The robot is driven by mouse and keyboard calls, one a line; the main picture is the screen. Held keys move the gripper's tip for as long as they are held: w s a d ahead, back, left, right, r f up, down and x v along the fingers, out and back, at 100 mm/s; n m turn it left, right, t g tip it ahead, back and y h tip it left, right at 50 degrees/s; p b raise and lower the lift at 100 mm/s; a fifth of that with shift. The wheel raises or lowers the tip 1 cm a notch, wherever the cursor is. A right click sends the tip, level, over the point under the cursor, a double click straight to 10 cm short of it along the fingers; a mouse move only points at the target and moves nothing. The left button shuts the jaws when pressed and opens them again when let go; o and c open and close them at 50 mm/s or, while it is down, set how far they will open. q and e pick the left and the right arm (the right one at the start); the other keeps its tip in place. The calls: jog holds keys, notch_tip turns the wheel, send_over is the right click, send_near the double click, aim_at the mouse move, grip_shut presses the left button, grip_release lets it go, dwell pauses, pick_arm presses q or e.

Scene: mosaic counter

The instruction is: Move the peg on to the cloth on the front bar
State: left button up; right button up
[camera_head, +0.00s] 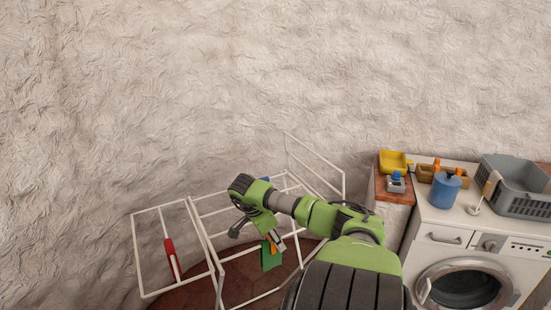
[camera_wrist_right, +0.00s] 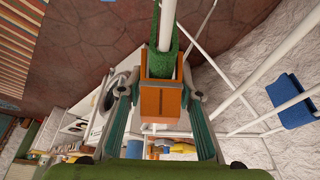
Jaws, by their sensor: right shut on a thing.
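My right gripper (camera_head: 273,238) is over the white drying rack (camera_head: 215,250), pointing down at its front part. It is shut on the orange peg (camera_wrist_right: 162,104), which sits between its two fingers in the right wrist view. The green cloth (camera_head: 270,260) hangs over a white bar (camera_wrist_right: 167,22) just beyond the peg; it also shows in the wrist view (camera_wrist_right: 154,62). The peg's far end overlaps the cloth and bar in that view. I cannot tell whether it grips them. My left gripper is not in view.
A red cloth (camera_head: 170,256) hangs on the rack's left wing, and a blue cloth (camera_wrist_right: 287,98) on another bar. At right, a washing machine (camera_head: 465,260) carries a grey basket (camera_head: 515,190) and a blue pot (camera_head: 445,190). A rough wall stands behind the rack.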

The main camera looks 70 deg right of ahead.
jog(key=o, duration=1)
jog(key=shift+c, duration=0.2)
jog(key=v, duration=1.2)
jog(key=shift+s+d, duration=0.1)
